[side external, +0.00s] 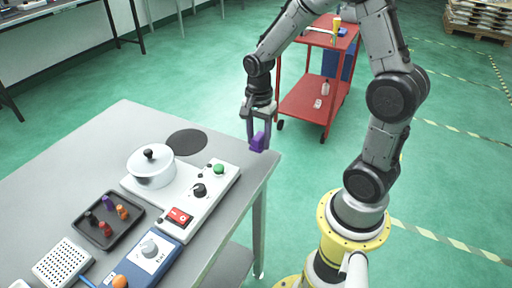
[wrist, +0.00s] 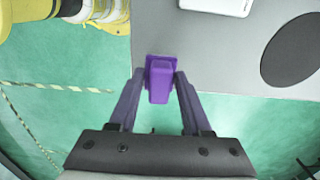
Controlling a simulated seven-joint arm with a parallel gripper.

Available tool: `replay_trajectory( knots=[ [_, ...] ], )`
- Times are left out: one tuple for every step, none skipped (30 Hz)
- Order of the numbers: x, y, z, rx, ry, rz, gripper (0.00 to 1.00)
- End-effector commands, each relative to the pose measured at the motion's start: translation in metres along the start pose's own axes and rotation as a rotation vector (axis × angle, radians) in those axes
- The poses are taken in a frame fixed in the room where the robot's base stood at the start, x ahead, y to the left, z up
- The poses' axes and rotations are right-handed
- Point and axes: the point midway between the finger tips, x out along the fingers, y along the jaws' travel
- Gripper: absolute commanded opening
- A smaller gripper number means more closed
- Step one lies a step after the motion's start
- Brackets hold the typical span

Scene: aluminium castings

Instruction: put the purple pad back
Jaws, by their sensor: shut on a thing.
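The purple pad (side external: 258,143) is a small block with a wider flange at one end. My gripper (side external: 257,140) is shut on it, and the pad hangs between the two fingertips at the table's far right corner. In the wrist view the pad (wrist: 160,80) shows between the fingers, overlapping the grey table edge. A gap below the pad cannot be told for sure.
The grey table (side external: 65,165) carries a white pot (side external: 151,170) on a white control unit (side external: 210,200), a dark disc (side external: 187,141), a black tray (side external: 120,232) with several coloured pegs, a blue box (side external: 140,268) and a perforated white block (side external: 62,262). A red cart (side external: 312,100) stands behind.

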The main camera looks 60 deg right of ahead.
Motion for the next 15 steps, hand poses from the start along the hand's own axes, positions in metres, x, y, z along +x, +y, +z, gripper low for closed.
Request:
replay_trajectory(
  knots=[
    [0.003, -0.003, -0.001, 0.000, 0.000, 0.001, 0.00],
    [0.005, -0.004, -0.001, 0.000, 0.000, 0.001, 0.00],
    [0.006, -0.005, -0.002, 0.000, 0.000, 0.001, 0.00],
    [0.008, -0.006, -0.002, 0.000, 0.000, 0.000, 0.00],
    [0.011, -0.008, -0.003, 0.000, 0.000, 0.001, 0.00],
    [0.015, -0.011, -0.003, 0.000, -0.001, 0.002, 0.00],
    [0.020, -0.010, -0.003, 0.000, -0.001, 0.004, 0.00],
    [0.024, -0.010, -0.003, 0.000, -0.001, 0.003, 0.00],
    [0.030, -0.009, -0.003, 0.000, -0.001, 0.004, 0.00],
    [0.034, -0.009, -0.003, 0.000, -0.001, 0.004, 0.00],
    [0.037, -0.009, -0.003, 0.000, -0.001, 0.004, 0.00],
    [0.040, -0.010, -0.003, 0.000, 0.000, 0.001, 0.00],
    [0.042, -0.010, -0.003, 0.000, 0.000, 0.001, 0.00],
    [0.043, -0.010, -0.003, 0.000, 0.000, 0.001, 0.00],
    [0.043, -0.010, -0.003, 0.000, 0.000, 0.000, 0.00]
  ],
)
